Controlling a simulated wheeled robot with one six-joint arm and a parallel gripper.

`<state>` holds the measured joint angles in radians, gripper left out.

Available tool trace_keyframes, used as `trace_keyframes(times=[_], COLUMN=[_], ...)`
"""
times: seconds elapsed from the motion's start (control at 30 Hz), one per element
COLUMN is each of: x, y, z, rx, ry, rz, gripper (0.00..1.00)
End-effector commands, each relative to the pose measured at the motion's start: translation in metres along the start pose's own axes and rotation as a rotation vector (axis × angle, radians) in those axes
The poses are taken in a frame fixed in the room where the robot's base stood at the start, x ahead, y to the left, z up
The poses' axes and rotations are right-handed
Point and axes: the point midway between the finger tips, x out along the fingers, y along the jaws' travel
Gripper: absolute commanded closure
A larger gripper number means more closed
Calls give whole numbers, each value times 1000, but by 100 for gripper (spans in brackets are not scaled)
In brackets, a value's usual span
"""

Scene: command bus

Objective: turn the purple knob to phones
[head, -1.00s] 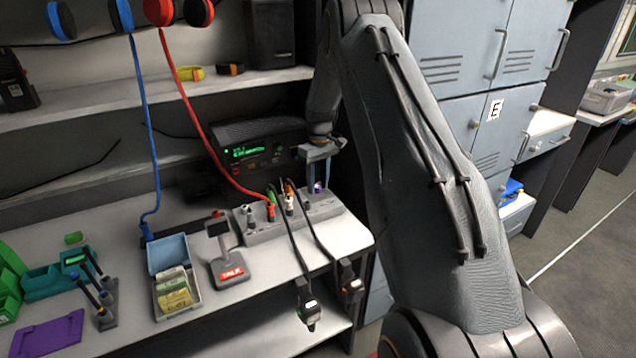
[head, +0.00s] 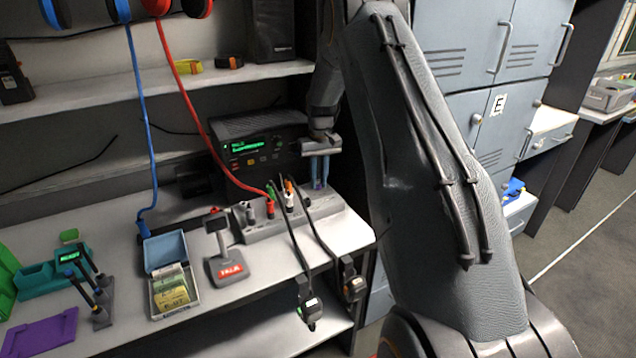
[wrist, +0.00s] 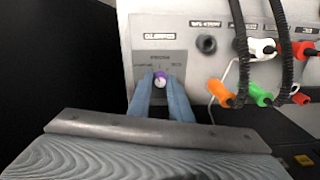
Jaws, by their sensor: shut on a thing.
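The purple knob (wrist: 160,79) sits on a grey square plate on the sloped panel in the wrist view, with small position labels around it that are too small to read. My gripper (wrist: 161,88) has its two blue fingers on either side of the knob and is shut on it. A pale mark shows on the knob's face. In the head view my gripper (head: 319,184) points down at the right end of the grey panel box (head: 262,232), and the knob is mostly hidden between the fingers.
Coloured plugs (wrist: 236,92) with black cables crowd the panel just right of my fingers. A radio (head: 258,148) with a green display stands behind the box. A talk-button stand (head: 226,262) is further left.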

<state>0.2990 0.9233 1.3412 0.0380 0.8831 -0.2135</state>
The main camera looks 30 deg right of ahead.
Motion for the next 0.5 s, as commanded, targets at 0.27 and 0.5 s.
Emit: trace_keyframes(times=[0.27, 0.5], x=[0, 0], y=[0, 0], z=[0, 0], rx=[222, 360], ry=[7, 11], rz=[0, 0], gripper=[100, 100])
